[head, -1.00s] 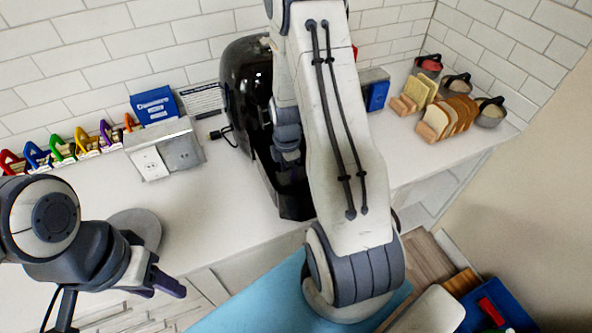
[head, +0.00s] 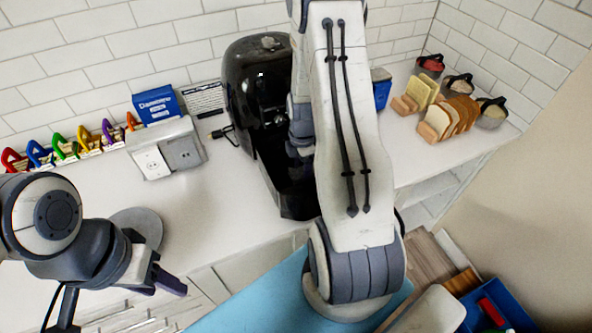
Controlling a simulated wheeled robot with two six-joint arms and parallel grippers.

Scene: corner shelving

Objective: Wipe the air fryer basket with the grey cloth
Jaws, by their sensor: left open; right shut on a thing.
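The black air fryer (head: 250,80) stands against the tiled wall. Its basket (head: 294,200) is pulled out toward the front of the white counter, and my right arm covers part of it. My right gripper (head: 299,154) is over the basket area, mostly hidden behind my forearm. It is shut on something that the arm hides. I cannot make out the grey cloth. My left gripper (head: 168,283) is open and empty at the lower left, near the counter's front edge, well apart from the fryer.
Several coloured clips line the wall. Bread slices (head: 455,118) and lidded bowls (head: 458,86) stand at the right. A blue tray (head: 510,317) is at lower right.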

